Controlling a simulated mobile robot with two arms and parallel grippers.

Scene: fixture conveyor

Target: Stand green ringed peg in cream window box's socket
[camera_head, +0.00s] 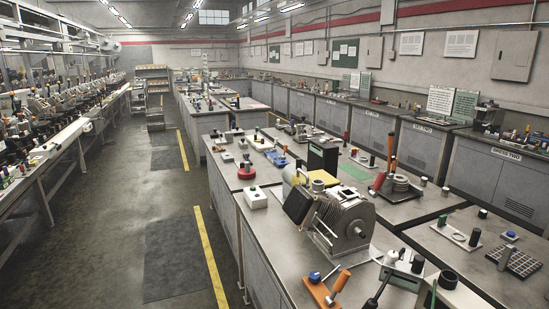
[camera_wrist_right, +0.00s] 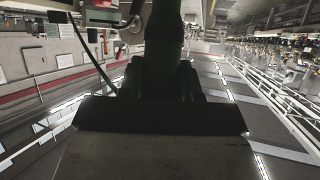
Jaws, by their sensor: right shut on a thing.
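In the right wrist view my right gripper (camera_wrist_right: 162,75) is a dark shape in the middle, shut on a dark, greenish cylindrical piece (camera_wrist_right: 164,28) that runs to the top edge. It fits the green peg, but shadow hides any rings. Neither gripper shows in the head view.
A grey finned machine (camera_head: 343,222) stands on the near table. An orange block with an orange handle (camera_head: 334,286) and a white fixture (camera_head: 398,265) are in front. The floor aisle (camera_head: 165,200) at left is clear.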

